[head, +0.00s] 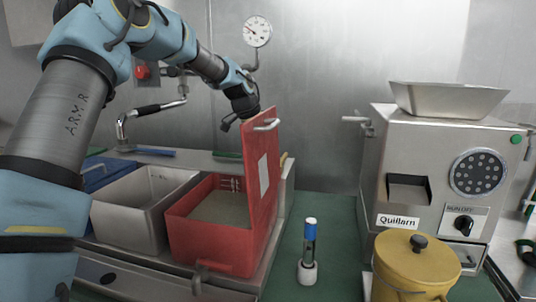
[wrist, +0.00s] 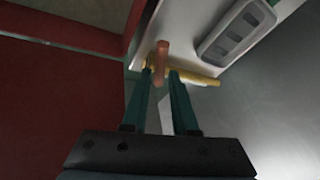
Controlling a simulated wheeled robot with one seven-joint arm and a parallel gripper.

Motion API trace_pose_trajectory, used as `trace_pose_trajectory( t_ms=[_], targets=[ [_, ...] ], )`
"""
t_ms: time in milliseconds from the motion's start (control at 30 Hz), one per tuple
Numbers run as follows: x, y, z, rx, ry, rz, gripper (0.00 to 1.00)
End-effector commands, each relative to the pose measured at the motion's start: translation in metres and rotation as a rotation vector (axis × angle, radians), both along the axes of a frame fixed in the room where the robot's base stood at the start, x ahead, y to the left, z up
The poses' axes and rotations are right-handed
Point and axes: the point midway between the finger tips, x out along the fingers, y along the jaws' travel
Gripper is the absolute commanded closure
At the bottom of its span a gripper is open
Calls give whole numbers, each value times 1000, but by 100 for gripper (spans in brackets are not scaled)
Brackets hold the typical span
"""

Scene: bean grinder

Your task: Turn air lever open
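A yellow lever (wrist: 195,78) with a copper-coloured stem (wrist: 162,55) shows in the wrist view; I take it to be the air lever. My gripper (wrist: 161,73) has two green fingers standing apart, with a gap between them. The lever runs crosswise at the fingertips, and its right end sticks out past the right finger. I cannot tell whether the fingers touch it. In the head view the upright red lid hides my fingers, and only a small yellow bit (head: 283,159) shows at the lid's right edge.
The red bin (head: 213,243) stands open, its raised red lid (head: 262,180) close to my wrist. A grey bin (head: 130,222) is left of it. A pressure gauge (head: 257,31) hangs on the back wall.

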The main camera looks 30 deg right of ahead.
Motion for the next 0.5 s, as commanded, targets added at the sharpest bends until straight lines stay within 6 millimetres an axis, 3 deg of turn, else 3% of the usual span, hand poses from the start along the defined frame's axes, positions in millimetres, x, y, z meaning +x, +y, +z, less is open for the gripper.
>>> trace_pose_trajectory(
  t_ms=[167,500],
  targets=[
    [0,0,0,0,0,-1,53],
    [0,2,5,-1,-1,-2,53]
  ],
)
